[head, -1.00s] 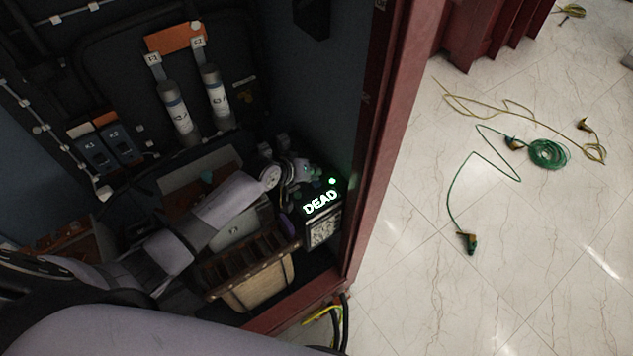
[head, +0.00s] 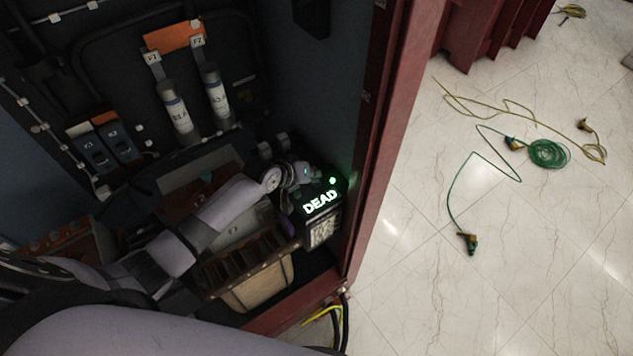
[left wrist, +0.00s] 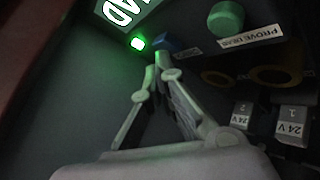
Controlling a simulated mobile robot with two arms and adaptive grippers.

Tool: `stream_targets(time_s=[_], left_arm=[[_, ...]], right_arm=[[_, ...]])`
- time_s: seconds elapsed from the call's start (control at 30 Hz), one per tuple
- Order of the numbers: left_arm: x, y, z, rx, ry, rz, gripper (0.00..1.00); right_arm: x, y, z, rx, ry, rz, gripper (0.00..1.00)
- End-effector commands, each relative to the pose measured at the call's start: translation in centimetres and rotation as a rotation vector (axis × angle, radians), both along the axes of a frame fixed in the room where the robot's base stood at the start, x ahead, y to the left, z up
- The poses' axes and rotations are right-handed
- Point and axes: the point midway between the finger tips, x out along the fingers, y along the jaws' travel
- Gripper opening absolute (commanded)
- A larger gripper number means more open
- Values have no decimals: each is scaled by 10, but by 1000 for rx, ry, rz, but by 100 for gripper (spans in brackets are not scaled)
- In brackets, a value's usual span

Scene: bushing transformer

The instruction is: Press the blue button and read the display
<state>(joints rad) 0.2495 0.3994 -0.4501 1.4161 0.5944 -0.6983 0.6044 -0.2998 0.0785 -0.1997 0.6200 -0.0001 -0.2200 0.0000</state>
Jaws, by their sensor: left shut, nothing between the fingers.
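The display (head: 320,202) is lit on a dark box inside the cabinet and reads "DEAD" in bright letters. Its last letters also show at the top of the left wrist view (left wrist: 122,12). The blue button (left wrist: 170,46) sits beside a glowing green light (left wrist: 138,43), which also shows in the head view (head: 333,181). My left gripper (left wrist: 162,63) is shut and empty, its fingertips right at the blue button. I cannot tell whether they touch it. In the head view the left gripper (head: 313,172) is over the box, and the button is hidden. My right gripper is not in view.
A green knob (left wrist: 226,18) with a "PROVE DEAD" label is right of the button, with 24V blocks (left wrist: 292,125) below. The red cabinet frame (head: 372,180) is close on the right. Green cable (head: 548,153) lies on the floor.

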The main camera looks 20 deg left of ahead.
Motion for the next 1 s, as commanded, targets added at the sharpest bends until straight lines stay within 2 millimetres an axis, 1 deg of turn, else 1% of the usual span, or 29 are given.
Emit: stream_targets(time_s=[0.43,0.7,0.87,1.0], left_arm=[[0,0,-6,0,1,-1,0],[-1,0,-6,1,2,-1,0],[-1,0,-1,0,2,0,0],[-1,0,7,0,2,0,0]], right_arm=[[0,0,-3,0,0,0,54],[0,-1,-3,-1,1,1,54],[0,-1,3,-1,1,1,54],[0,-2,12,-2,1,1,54]])
